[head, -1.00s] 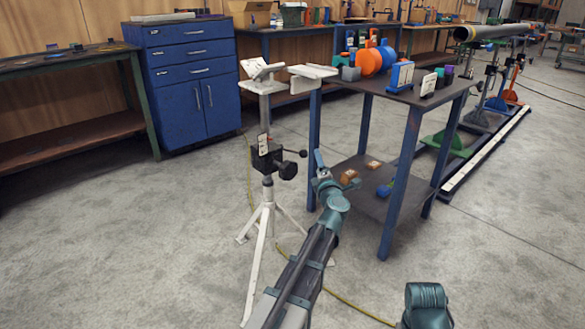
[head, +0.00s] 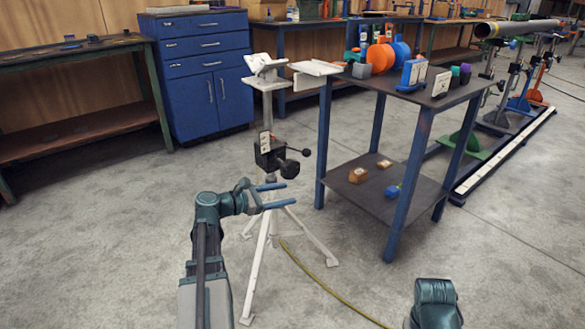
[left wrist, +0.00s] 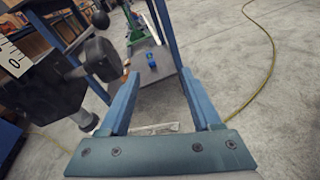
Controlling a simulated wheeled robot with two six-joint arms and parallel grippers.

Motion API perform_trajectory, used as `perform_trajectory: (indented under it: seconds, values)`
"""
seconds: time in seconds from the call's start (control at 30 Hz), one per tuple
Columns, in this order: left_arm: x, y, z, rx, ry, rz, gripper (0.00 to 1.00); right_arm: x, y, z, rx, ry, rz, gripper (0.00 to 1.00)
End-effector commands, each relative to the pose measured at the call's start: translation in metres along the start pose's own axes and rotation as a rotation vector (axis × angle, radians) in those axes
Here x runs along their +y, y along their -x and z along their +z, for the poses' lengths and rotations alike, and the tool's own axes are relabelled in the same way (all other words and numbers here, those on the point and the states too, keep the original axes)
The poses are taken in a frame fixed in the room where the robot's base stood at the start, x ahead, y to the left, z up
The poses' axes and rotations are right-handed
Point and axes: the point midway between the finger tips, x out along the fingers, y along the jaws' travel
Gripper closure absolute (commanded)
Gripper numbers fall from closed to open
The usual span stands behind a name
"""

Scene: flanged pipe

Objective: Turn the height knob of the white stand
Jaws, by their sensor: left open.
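The white stand (head: 266,97) stands upright on tripod legs left of the blue table. Its black clamp block carries a dark round knob (head: 289,168) on the right side and a thin lever with a black ball end. In the left wrist view the knob (left wrist: 103,61) is at the upper left, outside the fingers. My left gripper (head: 290,193) is open and empty, its fingers pointing right, just below the knob and apart from it in the picture. The fingers also show in the left wrist view (left wrist: 158,75). My right gripper is out of view.
The blue table (head: 440,93) stands right of the stand, with flanges and small blocks on its top and blocks on its lower shelf. A yellow cable (head: 325,284) crosses the floor. A blue cabinet (head: 200,75) is behind. Floor left of the stand is clear.

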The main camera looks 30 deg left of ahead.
Motion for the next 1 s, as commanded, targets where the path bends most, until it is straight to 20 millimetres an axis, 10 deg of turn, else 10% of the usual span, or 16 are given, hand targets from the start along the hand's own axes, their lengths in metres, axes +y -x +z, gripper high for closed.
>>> perform_trajectory:
  seconds: [0.23,0.47,1.0]
  values:
    - [0.049,0.059,-0.001,-0.124,0.209,0.131,0.35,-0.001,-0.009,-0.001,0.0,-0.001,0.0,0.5]
    - [0.059,0.075,0.002,-0.163,0.263,0.159,0.35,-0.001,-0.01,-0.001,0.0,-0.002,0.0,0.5]
    - [0.073,-0.004,0.013,-0.162,0.259,0.156,0.35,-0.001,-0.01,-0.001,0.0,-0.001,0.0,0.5]
